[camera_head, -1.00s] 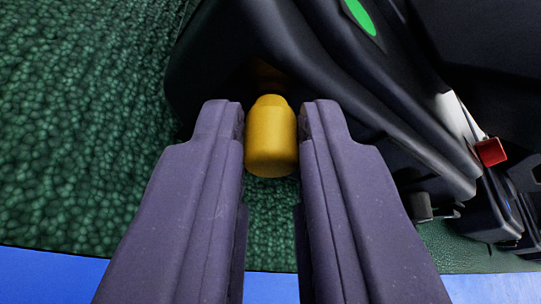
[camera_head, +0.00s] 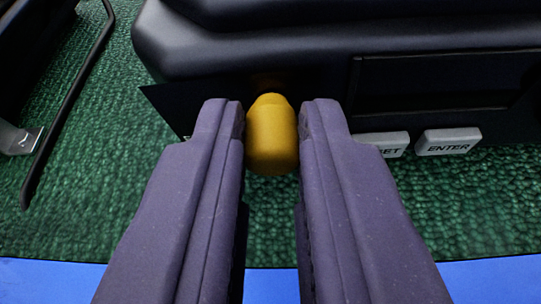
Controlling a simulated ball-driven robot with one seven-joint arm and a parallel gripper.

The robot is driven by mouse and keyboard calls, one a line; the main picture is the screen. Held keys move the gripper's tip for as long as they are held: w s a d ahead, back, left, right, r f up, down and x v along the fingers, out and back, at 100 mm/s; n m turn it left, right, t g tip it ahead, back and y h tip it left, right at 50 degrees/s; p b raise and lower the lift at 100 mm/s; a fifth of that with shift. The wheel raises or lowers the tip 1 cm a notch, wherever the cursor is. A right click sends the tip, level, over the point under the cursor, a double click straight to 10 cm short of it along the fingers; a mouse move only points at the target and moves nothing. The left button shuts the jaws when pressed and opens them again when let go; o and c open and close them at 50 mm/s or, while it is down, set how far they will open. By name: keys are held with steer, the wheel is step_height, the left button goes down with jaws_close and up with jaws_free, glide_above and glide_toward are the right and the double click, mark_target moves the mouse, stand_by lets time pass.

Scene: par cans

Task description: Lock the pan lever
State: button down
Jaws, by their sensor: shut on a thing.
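The pan lever, a yellow rounded knob (camera_head: 271,140), sits at the lower edge of the black fixture (camera_head: 320,45). My gripper (camera_head: 271,125) has its two purple-grey fingers on either side of the knob and is shut on it. The knob stays between the fingertips, and its far end meets the dark underside of the housing. Whether it is locked cannot be told from this view.
Pale buttons, one reading ENTER (camera_head: 448,141) and one partly hidden ending in "ET" (camera_head: 388,143), lie just right of my fingers. A thin black bar (camera_head: 70,105) and a metal tab (camera_head: 18,138) are at left. Green textured flooring (camera_head: 110,190) and a blue strip (camera_head: 490,280) lie below.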

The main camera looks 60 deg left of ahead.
steer(key=shift+w+d+m, duration=0.1)
steer(key=shift+w+m, duration=0.05)
steer(key=shift+m, duration=0.15)
stand_by(0.4)
steer(key=c, duration=1.1)
jaws_free()
steer(key=shift+o, duration=0.2)
steer(key=v, duration=0.7)
steer(key=shift+d+p, duration=0.4)
steer(key=shift+d, duration=0.05)
steer(key=shift+r, duration=0.1)
